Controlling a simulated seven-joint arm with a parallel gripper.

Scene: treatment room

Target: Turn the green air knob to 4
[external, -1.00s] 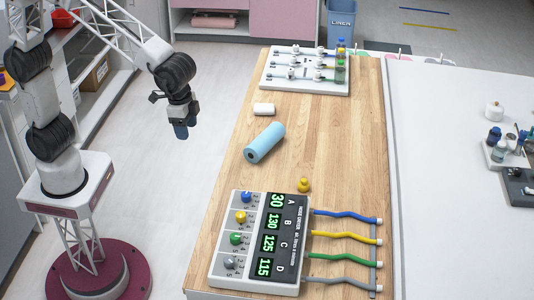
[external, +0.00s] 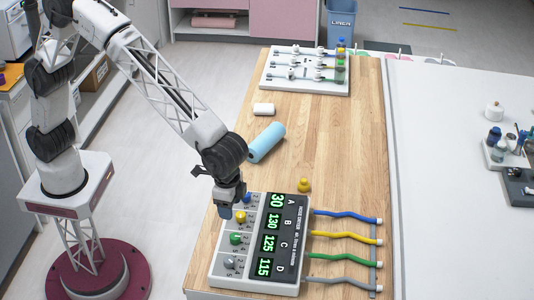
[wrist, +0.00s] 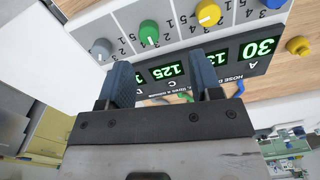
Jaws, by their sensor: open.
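The green knob (external: 235,239) sits on the sloped white left part of the hose driver box (external: 212,275), in the row of lettered channel C. It also shows in the wrist view (wrist: 149,32), upper middle, with a pale pointer mark; I cannot tell which number it points to. The C display reads 125. My gripper (external: 225,212) is above the box's left edge, near the blue and yellow knobs. In the wrist view my gripper (wrist: 163,76) is open and empty, its fingers over the display strip, apart from the green knob.
The yellow knob (wrist: 208,13) and grey knob (wrist: 102,48) flank the green one. Coloured hoses (external: 345,238) leave the box on the right. A yellow knob-like piece (external: 304,185) and blue roll (external: 266,143) lie behind. The wooden top between is clear.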

